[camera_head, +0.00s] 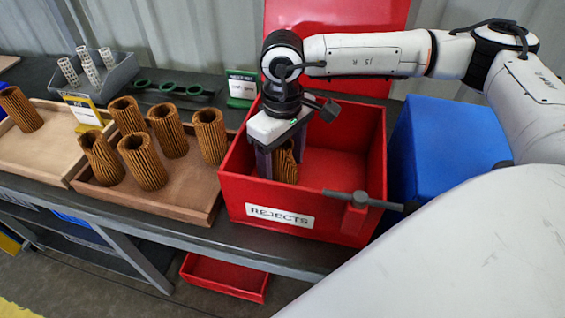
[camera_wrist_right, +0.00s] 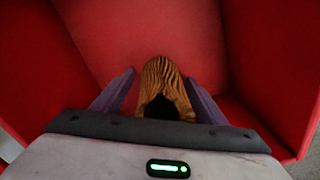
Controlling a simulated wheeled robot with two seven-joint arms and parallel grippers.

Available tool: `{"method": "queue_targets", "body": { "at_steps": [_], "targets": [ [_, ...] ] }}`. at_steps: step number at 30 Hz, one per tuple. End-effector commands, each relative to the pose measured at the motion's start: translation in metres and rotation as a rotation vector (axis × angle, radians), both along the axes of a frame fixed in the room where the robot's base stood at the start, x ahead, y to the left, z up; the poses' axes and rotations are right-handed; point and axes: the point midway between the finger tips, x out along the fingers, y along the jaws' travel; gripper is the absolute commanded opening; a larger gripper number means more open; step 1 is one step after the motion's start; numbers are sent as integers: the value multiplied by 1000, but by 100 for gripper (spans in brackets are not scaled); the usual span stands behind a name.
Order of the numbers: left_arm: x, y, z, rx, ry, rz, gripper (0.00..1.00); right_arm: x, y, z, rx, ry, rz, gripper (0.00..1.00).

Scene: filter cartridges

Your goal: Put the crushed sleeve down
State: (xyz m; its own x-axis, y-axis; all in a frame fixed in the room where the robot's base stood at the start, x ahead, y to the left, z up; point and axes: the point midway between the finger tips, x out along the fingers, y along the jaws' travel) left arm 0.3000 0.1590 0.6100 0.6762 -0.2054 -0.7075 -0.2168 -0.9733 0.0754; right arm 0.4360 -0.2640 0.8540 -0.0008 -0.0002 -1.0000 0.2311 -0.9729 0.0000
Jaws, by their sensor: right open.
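A brown pleated sleeve (camera_head: 286,165) stands inside the red rejects bin (camera_head: 348,212), near its left side. My right gripper (camera_head: 281,160) reaches down into the bin, with its fingers on either side of the sleeve. In the right wrist view the sleeve (camera_wrist_right: 163,88) sits between the two purple fingers (camera_wrist_right: 160,95), which are open. Its near end shows a dark opening, and its lower part is hidden by the gripper body. I cannot tell whether the sleeve is touching the fingers. My left gripper is not in view.
Several pleated sleeves stand in a wooden tray (camera_head: 190,205) left of the bin, and another (camera_head: 20,109) stands in a tray at far left. A grey bin (camera_head: 118,78) holds white mesh cores. A blue box (camera_head: 450,140) stands right. The bin's right half is empty.

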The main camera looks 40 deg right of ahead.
Motion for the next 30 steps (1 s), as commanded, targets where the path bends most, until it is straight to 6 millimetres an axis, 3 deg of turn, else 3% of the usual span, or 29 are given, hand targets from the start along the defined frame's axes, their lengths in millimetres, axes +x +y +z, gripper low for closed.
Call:
{"method": "queue_targets", "body": {
  "at_steps": [4, 12, 18, 30],
  "targets": [
    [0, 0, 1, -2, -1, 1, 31, 1, 0, 18, 1, -4, 0, 66],
    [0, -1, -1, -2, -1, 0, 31, 1, 0, 77, 1, -5, 1, 66],
    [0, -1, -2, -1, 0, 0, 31, 1, 1, 110, 0, -2, 1, 66],
    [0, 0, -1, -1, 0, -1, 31, 0, 0, 122, 0, 0, 2, 66]
  ]
}}
